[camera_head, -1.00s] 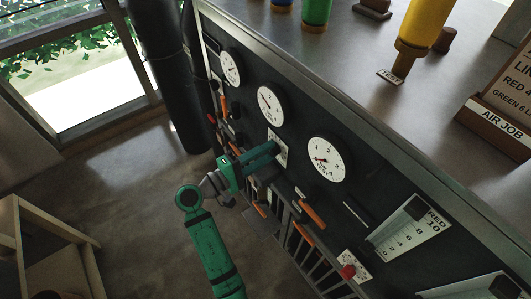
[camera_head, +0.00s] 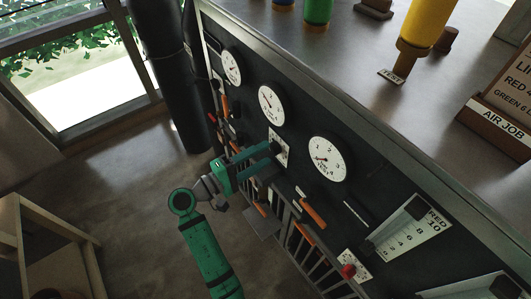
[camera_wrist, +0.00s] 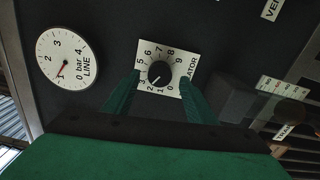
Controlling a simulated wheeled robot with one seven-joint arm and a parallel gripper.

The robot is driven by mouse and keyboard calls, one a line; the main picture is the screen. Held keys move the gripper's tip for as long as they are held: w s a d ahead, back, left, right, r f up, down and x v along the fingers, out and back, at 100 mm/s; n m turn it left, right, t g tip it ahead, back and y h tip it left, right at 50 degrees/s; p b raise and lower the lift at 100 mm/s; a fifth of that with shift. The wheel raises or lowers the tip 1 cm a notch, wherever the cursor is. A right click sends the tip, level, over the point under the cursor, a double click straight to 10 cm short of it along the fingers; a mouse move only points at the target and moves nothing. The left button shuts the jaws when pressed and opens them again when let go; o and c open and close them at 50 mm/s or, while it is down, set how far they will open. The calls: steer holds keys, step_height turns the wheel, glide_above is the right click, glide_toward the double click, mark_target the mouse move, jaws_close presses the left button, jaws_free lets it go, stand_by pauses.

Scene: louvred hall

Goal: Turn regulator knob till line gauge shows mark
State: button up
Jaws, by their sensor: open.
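The regulator knob (camera_wrist: 160,73) is a small black dial on a white numbered plate in the wrist view; its pale pointer line aims at the lower left, around 2. The plate (camera_head: 279,146) also shows in the head view. The line gauge (camera_wrist: 67,57) is a round white dial marked 0 to 4 bar, with its red needle near 1. In the head view it appears to be the middle dial (camera_head: 270,104). My gripper (camera_head: 273,153) is open, its green fingers pointing at the panel. In the wrist view its fingertips (camera_wrist: 160,78) lie either side of the knob; contact cannot be told.
Another gauge (camera_head: 328,159) sits to the right on the dark panel. Orange handles (camera_head: 313,214), a red knob (camera_head: 348,271) and a rail rack (camera_head: 305,250) are close by. A block (camera_wrist: 247,100) stands right of the fingers in the wrist view.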

steer(key=v, duration=0.8)
steer(key=shift+s+a, duration=0.25)
stand_by(4.6)
